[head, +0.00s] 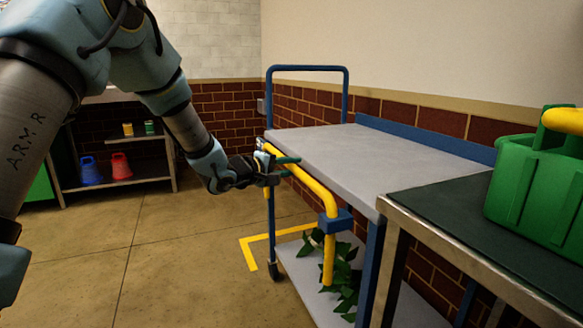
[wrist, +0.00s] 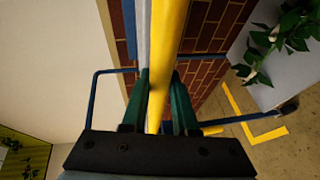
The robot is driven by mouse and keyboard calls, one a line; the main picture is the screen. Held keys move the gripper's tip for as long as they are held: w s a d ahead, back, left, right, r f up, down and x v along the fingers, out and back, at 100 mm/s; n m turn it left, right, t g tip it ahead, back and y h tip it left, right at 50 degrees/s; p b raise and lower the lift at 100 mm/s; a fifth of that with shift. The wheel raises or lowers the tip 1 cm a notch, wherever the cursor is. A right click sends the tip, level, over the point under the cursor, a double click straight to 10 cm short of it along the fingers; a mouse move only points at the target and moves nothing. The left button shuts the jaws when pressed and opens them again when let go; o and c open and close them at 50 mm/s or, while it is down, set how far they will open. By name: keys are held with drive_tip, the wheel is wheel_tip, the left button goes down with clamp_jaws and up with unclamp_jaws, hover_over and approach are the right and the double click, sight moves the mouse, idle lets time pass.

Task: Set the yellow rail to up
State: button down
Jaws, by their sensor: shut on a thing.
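The yellow rail (head: 314,186) is on the near left side of a grey-topped cart (head: 370,150). Its long bar runs along the edge of the cart's top, at about that height. Its near end bends down through a blue bracket (head: 336,221). My gripper (head: 288,166) is shut on the bar towards its far end. In the wrist view, the rail (wrist: 168,50) passes between the two green fingers of my gripper (wrist: 161,85). My gripper hides part of the rail's far end.
A dark-topped bench (head: 440,205) with a green crate (head: 530,180) stands close at right. Green leaves (head: 345,278) lie on the cart's lower shelf. Floor left of the cart is clear.

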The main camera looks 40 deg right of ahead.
wheel_tip(320, 180, up, 14)
drive_tip(key=p, duration=1.4)
drive_tip(key=shift+f, duration=0.15)
drive_tip(key=c, duration=1)
unclamp_jaws()
drive_tip(key=shift+c, duration=0.2)
drive_tip(key=o, duration=0.4)
drive_tip(key=shift+c, duration=0.2)
drive_tip(key=shift+f, duration=0.1)
drive_tip(key=a+r, duration=0.2)
drive_tip(key=a, duration=0.8)
drive_tip(key=shift+s+a, duration=0.15)
drive_tip(key=shift+a, duration=0.2)
